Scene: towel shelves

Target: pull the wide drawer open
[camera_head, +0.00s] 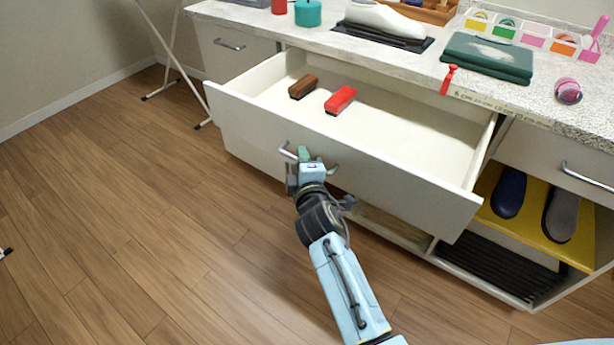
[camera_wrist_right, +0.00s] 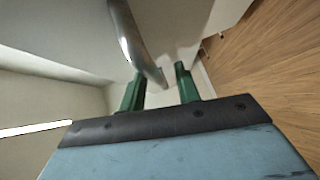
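The wide drawer (camera_head: 345,155) is white and stands pulled out well past the cabinet front, its inside in view. Its metal bar handle (camera_head: 288,153) is on the drawer front and also shows in the right wrist view (camera_wrist_right: 130,38). My right gripper (camera_head: 304,155) is at the handle. In the right wrist view its two green fingers (camera_wrist_right: 160,88) are apart, with the end of the bar between them and gaps visible beside it. My left gripper is not in view.
A brown brush (camera_head: 303,87) and a red brush (camera_head: 340,100) lie in the drawer. The speckled countertop (camera_head: 425,62) above holds a green folded cloth (camera_head: 488,56) and other items. Shoes stand on a yellow shelf at right. A white rack (camera_head: 172,50) stands at left; the wooden floor is mostly clear.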

